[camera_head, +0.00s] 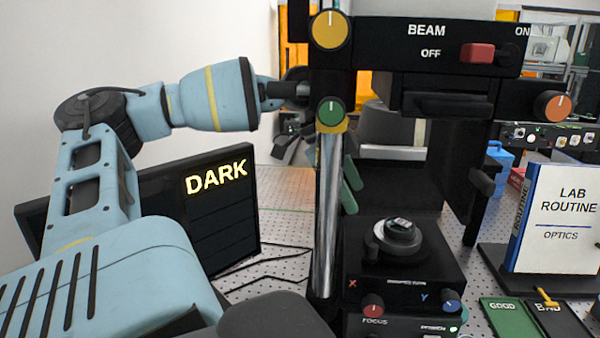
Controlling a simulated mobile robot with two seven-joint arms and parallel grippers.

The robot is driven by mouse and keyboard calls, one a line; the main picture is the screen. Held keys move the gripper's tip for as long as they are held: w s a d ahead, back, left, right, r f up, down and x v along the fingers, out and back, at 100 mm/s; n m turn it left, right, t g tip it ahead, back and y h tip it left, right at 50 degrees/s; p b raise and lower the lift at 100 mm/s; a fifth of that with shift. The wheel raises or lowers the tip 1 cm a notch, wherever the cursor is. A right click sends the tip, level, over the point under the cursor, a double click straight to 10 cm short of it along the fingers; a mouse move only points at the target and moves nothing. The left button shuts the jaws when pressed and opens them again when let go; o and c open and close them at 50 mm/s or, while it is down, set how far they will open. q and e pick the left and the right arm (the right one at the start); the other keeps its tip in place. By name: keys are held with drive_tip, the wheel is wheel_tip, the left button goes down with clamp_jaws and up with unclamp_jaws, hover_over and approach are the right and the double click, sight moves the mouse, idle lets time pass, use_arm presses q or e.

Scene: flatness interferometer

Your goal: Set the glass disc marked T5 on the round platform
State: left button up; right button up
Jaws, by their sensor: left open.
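The round platform (372,252) is a dark, low turntable on the black instrument, right of the chrome column. A smaller grey round piece (398,237) sits on it, with a small pale mark on top that I cannot read. I cannot tell whether this is the glass disc T5, and no other disc shows clearly. My left arm reaches in from the left and passes behind the column. My left gripper (349,187) is partly hidden there, above and behind the platform. Two green finger-like parts show apart, and I see nothing between them. My right gripper is out of view.
The chrome column (328,215) and the black BEAM housing (440,45) crowd the space above the platform. A DARK display (215,215) stands left. A LAB ROUTINE binder (562,220) and GOOD (515,320) and BAD trays (565,322) are right. The perforated bench (285,205) has bare room between display and column.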

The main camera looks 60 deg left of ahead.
use_arm(q)
drive_tip(key=s+a, duration=0.4)
drive_tip(key=shift+s+a+b, duration=0.15)
drive_tip(key=shift+a+b, duration=0.15)
idle(0.7)
